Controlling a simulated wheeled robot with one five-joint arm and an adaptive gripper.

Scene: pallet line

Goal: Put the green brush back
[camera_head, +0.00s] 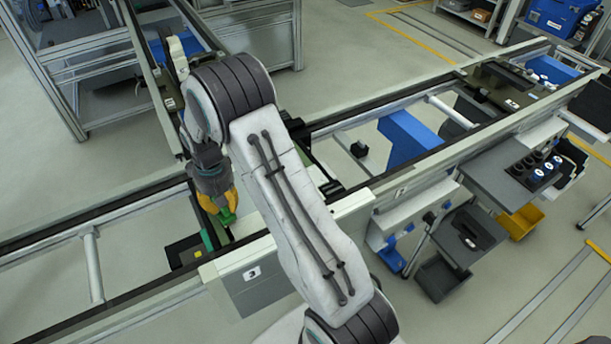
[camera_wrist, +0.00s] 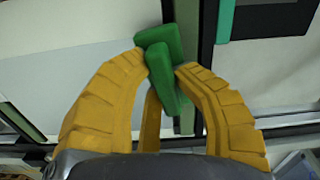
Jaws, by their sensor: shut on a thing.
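The green brush (camera_head: 229,215) is at the tip of my gripper (camera_head: 222,203), above the conveyor frame's near rail. In the wrist view the yellow fingers of my gripper (camera_wrist: 164,68) are shut on the green brush (camera_wrist: 173,42). The brush shows as a green block at the fingertips with a green part reaching down between the fingers. Whether it touches anything beneath cannot be told.
A narrow green strip (camera_head: 207,240) stands beside a dark box with a yellow patch (camera_head: 196,254) on the rail. Blue plates (camera_head: 410,137) and a grey tray with cups (camera_head: 505,176) are to the right.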

